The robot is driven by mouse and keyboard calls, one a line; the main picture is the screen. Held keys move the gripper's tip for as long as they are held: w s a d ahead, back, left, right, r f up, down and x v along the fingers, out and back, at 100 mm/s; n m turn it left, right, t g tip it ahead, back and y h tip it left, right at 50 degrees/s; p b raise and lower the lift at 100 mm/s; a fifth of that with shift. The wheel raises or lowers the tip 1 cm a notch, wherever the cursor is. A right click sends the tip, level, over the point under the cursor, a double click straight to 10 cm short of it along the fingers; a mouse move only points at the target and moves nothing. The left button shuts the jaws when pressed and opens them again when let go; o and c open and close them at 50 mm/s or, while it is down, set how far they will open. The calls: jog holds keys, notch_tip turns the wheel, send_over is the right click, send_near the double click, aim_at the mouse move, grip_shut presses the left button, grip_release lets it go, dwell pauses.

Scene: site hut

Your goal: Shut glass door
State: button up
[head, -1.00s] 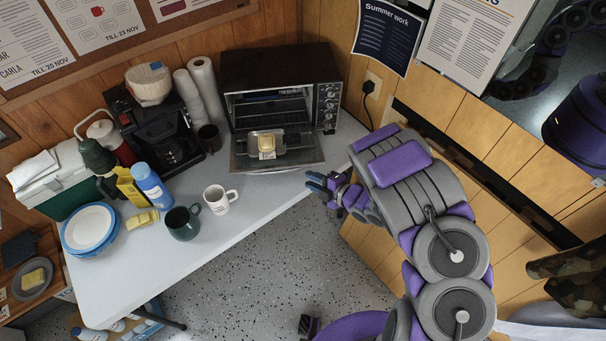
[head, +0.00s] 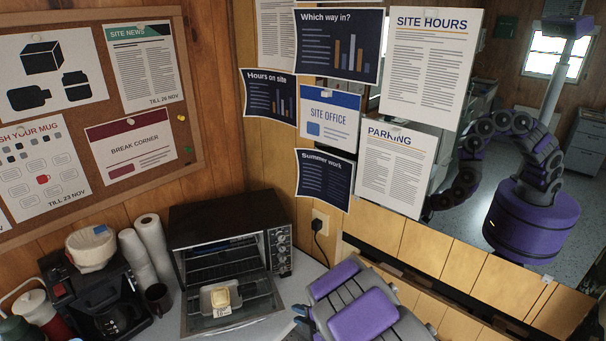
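The toaster oven (head: 222,222) stands at the back corner of the table. Its glass door (head: 262,305) is folded down open toward the front. A small metal tray (head: 205,301) holding a pale yellow block (head: 221,296) with a white label shows at the opening, over the lowered door; I cannot tell if it touches the door. My gripper (head: 301,319) is just right of the door's front right corner, low in the view. Only bluish finger parts show beside my purple arm, so its opening is unclear.
Left of the oven stand a dark mug (head: 158,299), paper rolls (head: 147,255) and a coffee maker (head: 100,300). A plugged socket (head: 319,224) is on the wall at right. Posters cover a mirror-like pane (head: 590,200) behind my arm.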

jog(key=w+d+r+m+t+h, duration=0.1)
jog(key=d+r+m+h, duration=0.3)
jog(key=d, duration=0.3)
jog(key=w+d+r+m+h, duration=0.2)
jog(key=d+r+m+h, duration=0.1)
jog(key=d+r, duration=0.4)
jog(key=s+d+r+m+g+h, duration=0.2)
jog(key=s+d+r+m+h, duration=0.3)
jog(key=s+d+r+m, duration=0.3)
jog(key=s+a+r+m+g+y, duration=0.1)
jog(key=s+a+r+m+g, duration=0.1)
jog(key=s, duration=1)
jog(key=s+a+r+m+g+y, duration=0.1)
jog(key=s+m+g, duration=0.3)
jog(key=s, duration=0.8)
jog(key=s+a+r+m+g+y, duration=0.1)
jog(key=s+a+r+m+g, duration=0.2)
jog(key=s, duration=0.8)
jog(key=shift+s+a, duration=0.4)
jog(key=shift+a, duration=0.05)
